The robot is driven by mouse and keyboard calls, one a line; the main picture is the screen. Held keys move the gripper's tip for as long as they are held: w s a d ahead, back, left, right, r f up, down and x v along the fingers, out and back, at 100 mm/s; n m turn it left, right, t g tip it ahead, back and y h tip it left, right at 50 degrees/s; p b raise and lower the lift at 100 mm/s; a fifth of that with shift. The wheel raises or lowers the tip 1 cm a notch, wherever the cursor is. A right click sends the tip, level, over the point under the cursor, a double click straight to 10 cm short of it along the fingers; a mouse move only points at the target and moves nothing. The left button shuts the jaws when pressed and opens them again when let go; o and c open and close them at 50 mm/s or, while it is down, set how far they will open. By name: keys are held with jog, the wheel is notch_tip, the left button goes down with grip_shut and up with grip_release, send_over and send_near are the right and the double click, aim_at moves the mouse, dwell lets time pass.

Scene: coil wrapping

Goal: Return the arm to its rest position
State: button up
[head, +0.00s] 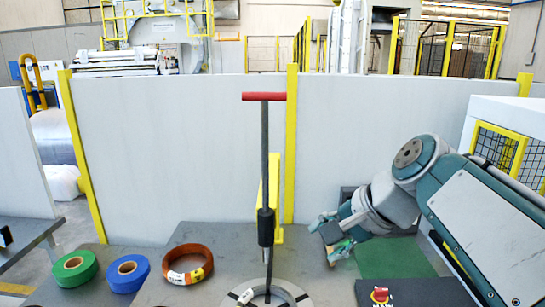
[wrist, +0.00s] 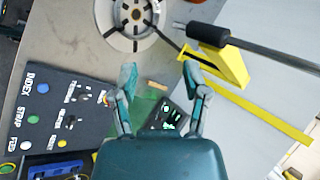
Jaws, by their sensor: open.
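My gripper (head: 335,238) is at the right of the head view, low over the table beside a green mat (head: 392,257). In the wrist view my gripper (wrist: 158,75) has its two teal fingers spread apart with nothing held between them. My teal and grey arm comes in from the right of the head view, bent at the elbow. A small tan piece (wrist: 157,86) shows between the fingers in the wrist view; I cannot tell its height relative to them.
A lever with a red handle (head: 264,96) stands over a round slotted plate (head: 268,294). Green (head: 74,268), blue (head: 128,273) and brown (head: 188,263) rolls lie at left. A control panel (wrist: 58,115) and yellow bracket (wrist: 222,67) are near my gripper. White panels stand behind.

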jog(key=s+d+f+n+h, duration=0.3)
jog(key=s+f+n, duration=0.1)
jog(key=s+f, duration=0.2)
jog(key=s+d+f+n+h, duration=0.3)
jog(key=s+f+n, duration=0.2)
jog(key=s+f, duration=0.2)
notch_tip(320, 180, down, 2)
jog(key=shift+d+t, duration=0.35)
jog(key=shift+t, duration=0.05)
